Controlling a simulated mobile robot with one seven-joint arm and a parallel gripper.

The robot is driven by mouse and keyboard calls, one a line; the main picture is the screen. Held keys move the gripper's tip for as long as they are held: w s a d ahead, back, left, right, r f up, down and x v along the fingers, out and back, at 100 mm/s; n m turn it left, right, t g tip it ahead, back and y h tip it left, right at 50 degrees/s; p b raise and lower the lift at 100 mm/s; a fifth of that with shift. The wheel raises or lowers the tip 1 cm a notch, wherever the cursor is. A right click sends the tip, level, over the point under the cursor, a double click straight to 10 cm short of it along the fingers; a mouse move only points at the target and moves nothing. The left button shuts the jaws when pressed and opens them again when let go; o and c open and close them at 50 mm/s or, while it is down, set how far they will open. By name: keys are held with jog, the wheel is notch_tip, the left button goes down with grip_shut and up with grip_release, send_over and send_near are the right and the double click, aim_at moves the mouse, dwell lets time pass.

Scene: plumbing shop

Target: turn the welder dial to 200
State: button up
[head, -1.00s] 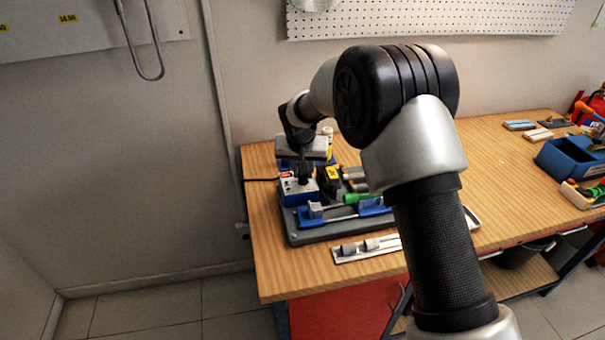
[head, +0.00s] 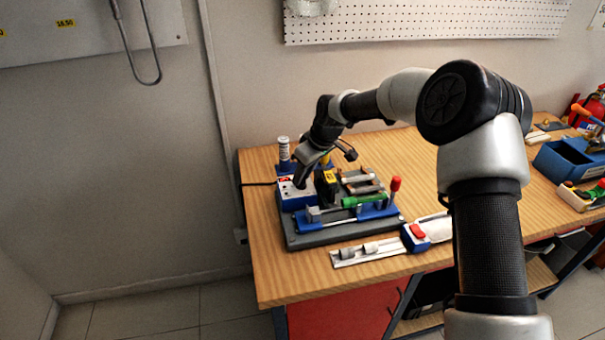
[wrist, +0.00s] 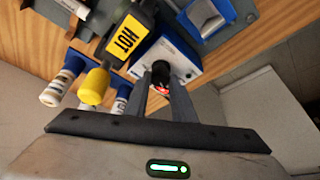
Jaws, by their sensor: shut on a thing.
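The welder is a small blue box with a white face (head: 297,197) at the left end of the dark grey board on the bench. It also shows in the wrist view (wrist: 186,54), where its black dial (wrist: 160,67) stands out from the white face beside a red marking. My gripper (wrist: 162,80) is shut on the dial, one finger on each side. In the head view my gripper (head: 301,182) comes down slantwise onto the box from the upper right. The fingers hide part of the dial, and I cannot read its numbers or setting.
A black holder with a yellow HOT label (wrist: 122,40) stands right beside the welder. White bottles (wrist: 63,80) and a yellow-capped one (wrist: 94,86) stand close by. A blue clamp fixture (head: 345,215) and a metal strip (head: 367,250) lie in front.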

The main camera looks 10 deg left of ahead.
jog(key=shift+w+n+g, duration=0.1)
jog(key=shift+n+g, duration=0.4)
jog(key=shift+n, duration=0.6)
jog(key=o, duration=1)
jog(key=v, duration=1.7)
jog(key=shift+d+r+b, duration=0.1)
jog(key=shift+d+b, duration=0.2)
jog(key=shift+b, duration=0.05)
